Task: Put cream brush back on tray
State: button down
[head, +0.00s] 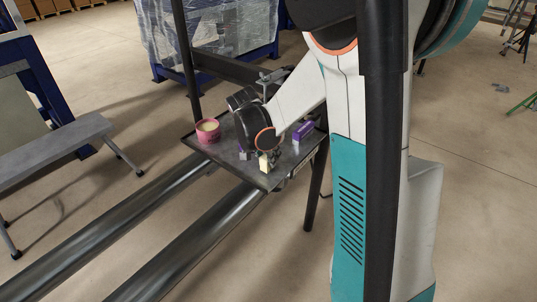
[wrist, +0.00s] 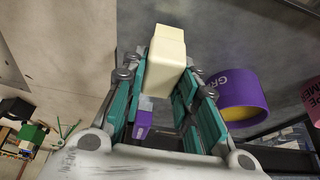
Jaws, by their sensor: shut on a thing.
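My gripper (wrist: 158,78) is shut on the cream brush (wrist: 165,58), a pale block-like piece between the fingers in the wrist view. In the head view the cream brush (head: 265,162) shows just below my dark wrist, over the near part of the dark tray (head: 226,160). I cannot tell whether it touches the tray. My fingers are mostly hidden or too small to make out in the head view.
A pink tub (head: 207,131) with pale contents stands at the tray's left. A purple item (head: 303,130) is at its right. A purple tub (wrist: 245,92) is close to the right finger in the wrist view. Large pipes (head: 170,245) run in front.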

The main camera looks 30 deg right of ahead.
aim_at(265, 158)
jog(key=shift+f+b, duration=0.45)
jog(key=shift+f, duration=0.15)
jog(key=c, duration=1.2)
grip_release()
jog(key=shift+r, duration=0.1)
jog(key=shift+p+v, duration=1.8)
jog(key=shift+v, duration=0.7)
jog(key=v, duration=1.2)
